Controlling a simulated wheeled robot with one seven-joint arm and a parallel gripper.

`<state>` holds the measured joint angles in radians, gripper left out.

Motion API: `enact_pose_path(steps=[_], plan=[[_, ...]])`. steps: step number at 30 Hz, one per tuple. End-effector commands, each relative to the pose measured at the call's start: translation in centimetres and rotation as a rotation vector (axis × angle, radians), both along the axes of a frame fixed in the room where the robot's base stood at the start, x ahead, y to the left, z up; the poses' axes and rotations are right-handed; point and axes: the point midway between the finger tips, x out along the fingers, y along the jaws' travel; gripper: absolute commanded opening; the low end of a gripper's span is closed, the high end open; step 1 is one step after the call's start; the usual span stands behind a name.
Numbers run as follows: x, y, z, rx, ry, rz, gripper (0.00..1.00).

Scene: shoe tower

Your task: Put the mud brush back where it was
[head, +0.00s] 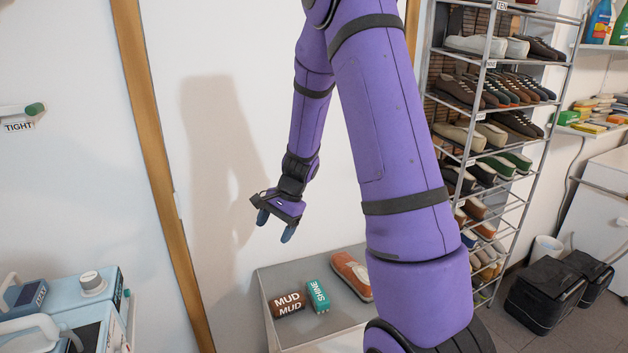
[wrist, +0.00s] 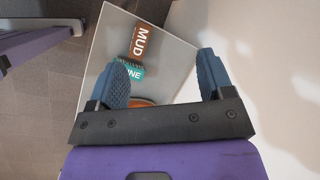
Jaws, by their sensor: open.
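The mud brush (head: 288,303) is a brown block lettered MUD, lying on a grey-topped surface (head: 325,270) below my arm. It also shows in the wrist view (wrist: 142,42), near the far end of that surface. My gripper (head: 274,227) is open and empty, in the air above and to the left of the surface's back edge. In the wrist view its two blue fingers (wrist: 163,78) stand wide apart, with nothing between them. The brush is beyond the fingertips and apart from them.
A teal SHINE brush (head: 317,296) lies right beside the mud brush. An orange shoe (head: 351,275) lies farther right, partly behind my arm. A shoe rack (head: 490,130) stands at right. Blue-white machines (head: 85,305) stand at left. A white wall is behind my gripper.

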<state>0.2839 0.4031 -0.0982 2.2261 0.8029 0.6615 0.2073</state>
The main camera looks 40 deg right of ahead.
Motion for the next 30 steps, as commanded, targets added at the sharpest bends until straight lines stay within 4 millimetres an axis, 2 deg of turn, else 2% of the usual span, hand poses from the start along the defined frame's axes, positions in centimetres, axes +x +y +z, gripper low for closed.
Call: enact_pose_path(steps=[1,6,15,24,30], plan=[[-0.4,0.9,2.1,-0.015,-0.032,0.053,0.74],[-2.7,3.6,7.9,-0.076,-0.117,0.234,0.74],[-8.5,7.4,16.1,-0.217,-0.255,0.540,0.74],[-15.8,9.7,21.8,-0.402,-0.373,0.817,0.74],[-20.9,10.3,24.1,-0.547,-0.438,0.977,0.74]])
